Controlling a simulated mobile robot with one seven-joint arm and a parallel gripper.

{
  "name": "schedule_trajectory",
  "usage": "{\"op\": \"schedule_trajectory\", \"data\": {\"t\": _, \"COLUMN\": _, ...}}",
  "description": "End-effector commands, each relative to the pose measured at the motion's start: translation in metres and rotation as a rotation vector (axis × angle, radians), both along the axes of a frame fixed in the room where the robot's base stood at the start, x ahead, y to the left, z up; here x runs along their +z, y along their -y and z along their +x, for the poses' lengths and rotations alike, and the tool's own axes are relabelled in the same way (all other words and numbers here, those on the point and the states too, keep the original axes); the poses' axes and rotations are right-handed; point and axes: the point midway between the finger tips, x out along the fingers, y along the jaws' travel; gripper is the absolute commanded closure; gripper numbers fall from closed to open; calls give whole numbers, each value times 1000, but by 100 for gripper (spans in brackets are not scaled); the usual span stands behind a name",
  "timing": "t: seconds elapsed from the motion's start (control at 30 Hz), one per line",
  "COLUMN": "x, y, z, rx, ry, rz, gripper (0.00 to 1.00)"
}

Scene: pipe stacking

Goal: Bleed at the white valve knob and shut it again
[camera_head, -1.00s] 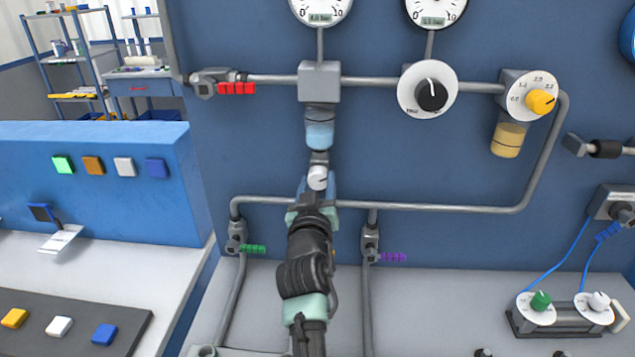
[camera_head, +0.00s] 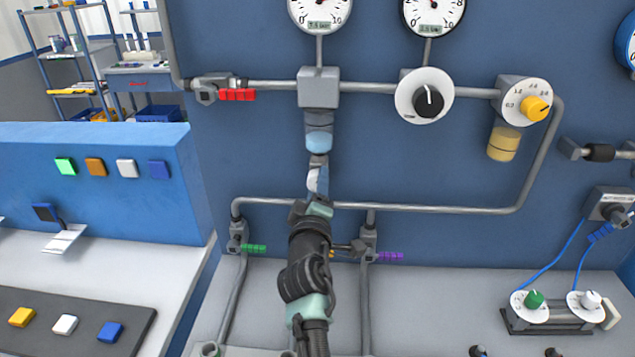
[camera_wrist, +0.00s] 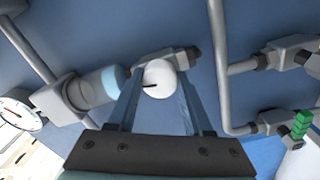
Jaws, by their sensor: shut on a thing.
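The white valve knob (camera_head: 312,181) sits below the blue-filled bowl (camera_head: 318,141) on the panel's pipework. My gripper (camera_head: 320,188) reaches up from below and covers part of the knob in the head view. In the wrist view the round knob (camera_wrist: 159,76) lies between the two blue fingers of my gripper (camera_wrist: 160,82), which are shut on it. A short black mark on the knob points left in that view. The bowl also shows there (camera_wrist: 103,86), left of the fingers.
A pipe (camera_head: 440,209) runs across just behind my gripper. Green (camera_head: 254,249) and purple (camera_head: 390,257) handles flank it below. A black regulator knob (camera_head: 428,101) and a yellow knob (camera_head: 536,108) are to the right.

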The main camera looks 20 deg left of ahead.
Motion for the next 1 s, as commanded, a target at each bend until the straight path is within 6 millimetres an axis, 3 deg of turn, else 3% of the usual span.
{"op": "schedule_trajectory", "data": {"t": 0.4, "x": 0, "y": 0, "z": 0, "rx": -1, "ry": 46, "rz": -162, "gripper": 100}}
{"op": "schedule_trajectory", "data": {"t": 0.9, "x": 0, "y": 0, "z": 0, "rx": -1, "ry": 51, "rz": -180, "gripper": 100}}
{"op": "schedule_trajectory", "data": {"t": 0.93, "x": 0, "y": 0, "z": 0, "rx": -1, "ry": 51, "rz": -180, "gripper": 48}}
{"op": "schedule_trajectory", "data": {"t": 1.0, "x": 0, "y": 0, "z": 0, "rx": -1, "ry": 51, "rz": -179, "gripper": 35}}
